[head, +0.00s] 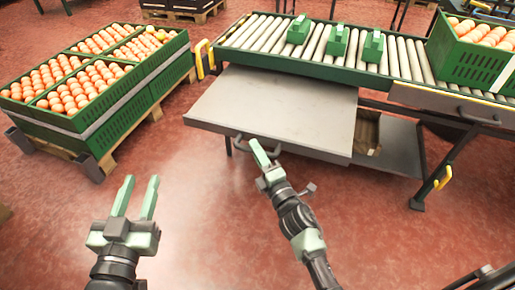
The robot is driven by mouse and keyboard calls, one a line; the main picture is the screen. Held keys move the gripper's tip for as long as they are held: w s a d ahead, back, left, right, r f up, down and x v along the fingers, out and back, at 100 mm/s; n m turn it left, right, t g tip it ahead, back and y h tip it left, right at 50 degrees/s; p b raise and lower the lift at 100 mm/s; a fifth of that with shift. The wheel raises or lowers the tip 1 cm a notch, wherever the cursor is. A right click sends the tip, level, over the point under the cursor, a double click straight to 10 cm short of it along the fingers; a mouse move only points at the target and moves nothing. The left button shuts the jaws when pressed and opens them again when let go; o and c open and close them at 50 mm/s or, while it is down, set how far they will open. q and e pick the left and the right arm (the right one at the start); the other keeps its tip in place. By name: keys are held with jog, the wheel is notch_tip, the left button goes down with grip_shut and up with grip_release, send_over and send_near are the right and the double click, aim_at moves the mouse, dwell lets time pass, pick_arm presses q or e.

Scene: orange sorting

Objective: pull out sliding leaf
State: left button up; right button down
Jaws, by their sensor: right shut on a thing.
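The sliding leaf (275,105) is a flat grey panel below the roller conveyor. It extends out toward me, with a dark bar handle (237,147) at its front edge. My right gripper (258,152) is at that front edge, shut on the handle. Its fingers partly hide the handle. My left gripper (135,197) is open and empty above the floor, to the left of the leaf and nearer to me.
A green-sided roller conveyor (258,34) runs behind the leaf with green blocks on it and a green crate (464,62) of oranges at right. More orange-filled crates stand on a pallet (154,114) at left. A lower shelf (392,150) sits beneath. Floor in front is clear.

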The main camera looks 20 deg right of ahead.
jog(key=c, duration=1.4)
grip_release()
jog(key=shift+o, duration=0.2)
